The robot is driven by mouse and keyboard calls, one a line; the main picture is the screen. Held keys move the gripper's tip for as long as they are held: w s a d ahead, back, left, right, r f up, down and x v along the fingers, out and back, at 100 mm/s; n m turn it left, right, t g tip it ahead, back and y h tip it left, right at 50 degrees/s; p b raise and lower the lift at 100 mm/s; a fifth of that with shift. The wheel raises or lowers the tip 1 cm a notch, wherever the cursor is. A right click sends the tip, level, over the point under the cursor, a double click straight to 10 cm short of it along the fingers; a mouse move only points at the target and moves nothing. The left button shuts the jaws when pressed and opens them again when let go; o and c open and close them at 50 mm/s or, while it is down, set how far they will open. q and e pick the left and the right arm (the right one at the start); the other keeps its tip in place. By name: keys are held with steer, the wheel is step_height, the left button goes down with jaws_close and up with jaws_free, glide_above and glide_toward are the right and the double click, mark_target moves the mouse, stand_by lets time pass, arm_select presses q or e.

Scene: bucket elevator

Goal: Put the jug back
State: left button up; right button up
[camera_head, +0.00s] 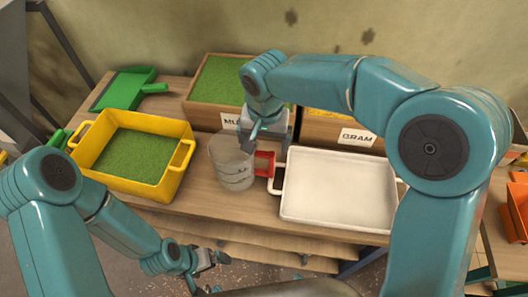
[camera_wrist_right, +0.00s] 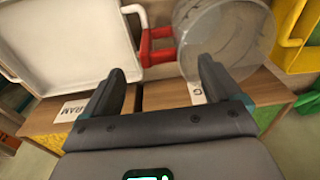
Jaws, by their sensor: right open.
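The clear jug (camera_head: 228,170) with a red handle (camera_head: 264,163) stands upright on the wooden table, between the yellow tub and the white tray. Its handle points right, towards the tray. In the right wrist view the jug (camera_wrist_right: 228,35) is at the upper right, with its red handle (camera_wrist_right: 157,46) just ahead of the gap between my fingers. My right gripper (camera_head: 257,146) is open and empty over the handle side of the jug; its open fingers also show in the wrist view (camera_wrist_right: 162,72). My left gripper (camera_head: 206,272) is low, in front of the table, open and empty.
The yellow tub (camera_head: 183,180) holds green grains. The white tray (camera_head: 338,222) is close to the jug's right. Behind stand wooden bins with labels, one with green grains (camera_head: 217,79) and one marked GRAM (camera_head: 357,137). A green dustpan (camera_head: 124,89) lies at the back left.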

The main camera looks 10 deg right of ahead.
step_height(320, 180, up, 5)
steer(key=shift+s+f, duration=0.15)
steer(key=shift+f, duration=0.05)
steer(key=shift+s, duration=0.1)
stand_by(0.4)
